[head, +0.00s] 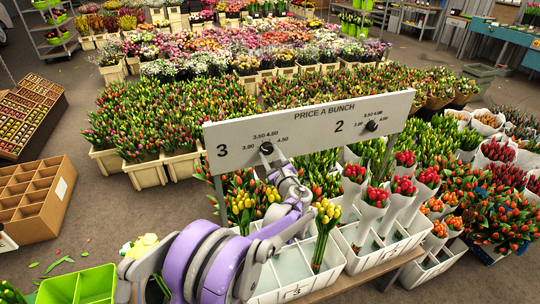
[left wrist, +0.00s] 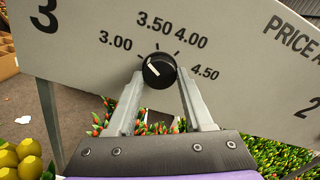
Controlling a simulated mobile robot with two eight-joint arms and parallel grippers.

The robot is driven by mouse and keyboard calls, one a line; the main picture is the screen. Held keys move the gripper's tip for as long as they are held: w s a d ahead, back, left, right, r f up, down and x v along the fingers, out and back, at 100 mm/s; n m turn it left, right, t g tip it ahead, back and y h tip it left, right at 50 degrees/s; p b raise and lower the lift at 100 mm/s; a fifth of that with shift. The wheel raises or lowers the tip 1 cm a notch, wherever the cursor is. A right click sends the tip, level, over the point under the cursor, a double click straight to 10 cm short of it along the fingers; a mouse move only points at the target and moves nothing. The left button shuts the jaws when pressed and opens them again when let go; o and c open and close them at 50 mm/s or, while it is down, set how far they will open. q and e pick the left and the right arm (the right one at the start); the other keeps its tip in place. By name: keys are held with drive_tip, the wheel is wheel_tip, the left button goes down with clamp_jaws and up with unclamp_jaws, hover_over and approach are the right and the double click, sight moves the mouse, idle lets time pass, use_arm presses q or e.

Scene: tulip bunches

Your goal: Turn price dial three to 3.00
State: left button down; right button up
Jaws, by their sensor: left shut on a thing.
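Price dial three (head: 266,147) is a round black knob on the white "PRICE A BUNCH" board (head: 235,135), beside the large 3. In the left wrist view the dial (left wrist: 159,71) has marks for 3.00, 3.50, 4.00 and 4.50 around its top. Its short white pointer line slants to the upper left, toward the 3.00 side. My left gripper (left wrist: 160,84) is shut on the dial, with one grey finger on each side of it. In the head view the purple left arm reaches up to the board, and the left gripper (head: 268,157) covers the dial's lower part. My right gripper is not seen.
Price dial two (head: 371,126) sits on the board's right part. White crates (head: 340,262) with wrapped tulip bunches stand below the board. Yellow tulips (head: 326,213) stand close to my left arm. A green crate (head: 80,288) is at the lower left.

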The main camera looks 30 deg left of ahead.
use_arm(q)
drive_tip(key=shift+n, duration=1.5)
drive_tip(key=shift+c, duration=1.4)
unclamp_jaws()
drive_tip(key=v, duration=1.1)
drive_tip(key=shift+b, duration=0.35)
